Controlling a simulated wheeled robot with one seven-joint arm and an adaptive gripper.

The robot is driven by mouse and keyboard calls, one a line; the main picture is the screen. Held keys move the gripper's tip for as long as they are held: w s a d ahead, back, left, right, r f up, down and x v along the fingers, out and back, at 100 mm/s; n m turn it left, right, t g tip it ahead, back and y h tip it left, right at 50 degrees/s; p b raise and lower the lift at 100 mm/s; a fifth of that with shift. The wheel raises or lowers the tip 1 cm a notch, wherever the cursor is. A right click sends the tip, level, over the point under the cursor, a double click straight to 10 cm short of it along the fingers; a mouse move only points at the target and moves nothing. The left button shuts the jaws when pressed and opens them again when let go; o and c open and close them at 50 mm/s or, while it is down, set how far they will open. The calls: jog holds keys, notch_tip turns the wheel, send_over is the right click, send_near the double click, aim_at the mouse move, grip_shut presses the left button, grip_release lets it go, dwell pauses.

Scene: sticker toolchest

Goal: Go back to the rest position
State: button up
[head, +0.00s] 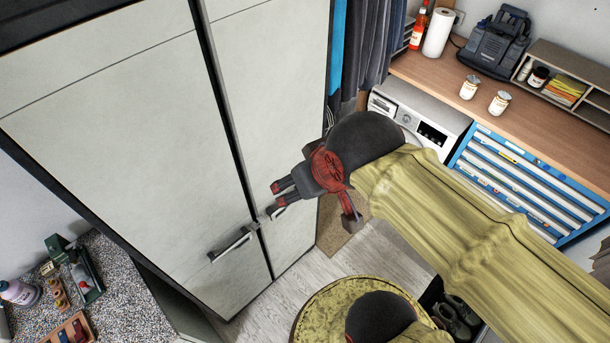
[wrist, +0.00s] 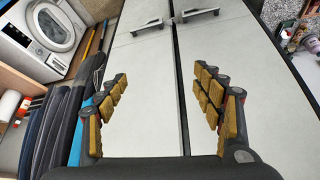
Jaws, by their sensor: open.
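My gripper (head: 280,198) is in the middle of the head view, in front of the pale two-door cabinet (head: 115,130). Its fingers point left, close in the picture to the handle of the right door. In the wrist view my gripper (wrist: 163,100) shows two spread fingers with yellow-brown pads and nothing between them. The cabinet doors (wrist: 145,90) fill the space behind the fingers there, and both look shut. A dark handle (head: 232,244) is on the left door. I cannot tell whether a fingertip touches the right handle.
A blue toolchest (head: 530,180) with several drawers stands under the wooden counter (head: 440,85) at right. A washing machine (head: 415,120) is beside it. Dark clothes (head: 370,45) hang by the cabinet. A speckled counter (head: 120,290) with small items is at lower left. Floor (head: 270,315) shows below.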

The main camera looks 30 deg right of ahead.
jog(key=shift+s+a+f, duration=0.25)
jog(key=shift+s+f, duration=0.3)
jog(key=shift+s, duration=0.05)
notch_tip(320, 180, down, 27)
jog(key=b, duration=2.7)
